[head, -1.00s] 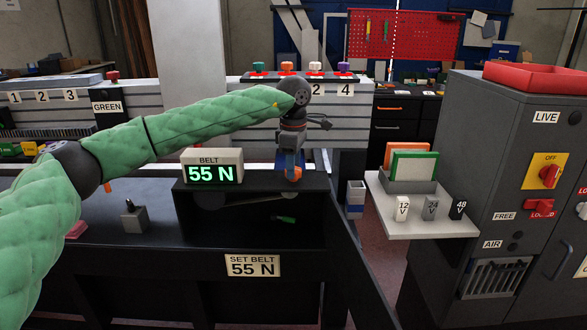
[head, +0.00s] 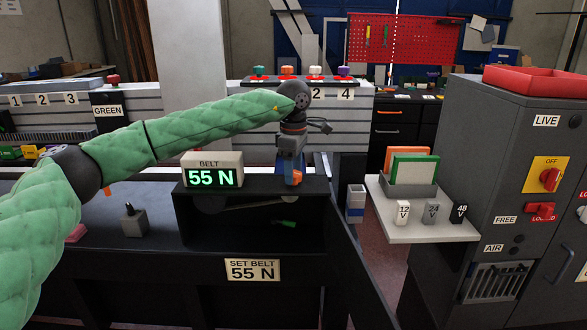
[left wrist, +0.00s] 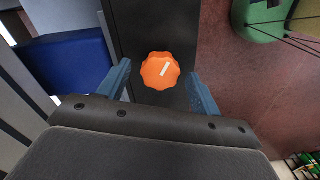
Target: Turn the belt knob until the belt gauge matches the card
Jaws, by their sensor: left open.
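The belt gauge (head: 212,172) reads 55 N in green digits. The card (head: 252,269) on the front of the black housing reads SET BELT 55 N, so the two readings are the same. The orange belt knob (left wrist: 161,70) has a white pointer line and stands on the housing top; it also shows in the head view (head: 295,177), partly behind the fingers. My left gripper (left wrist: 162,88) is open, with one blue finger on each side of the knob and a gap on both sides. My right gripper is in neither view.
The black housing (head: 262,245) has an open front with a belt inside. A white shelf (head: 425,228) with 12, 24 and 48 V blocks is to the right, beside a grey cabinet (head: 480,190).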

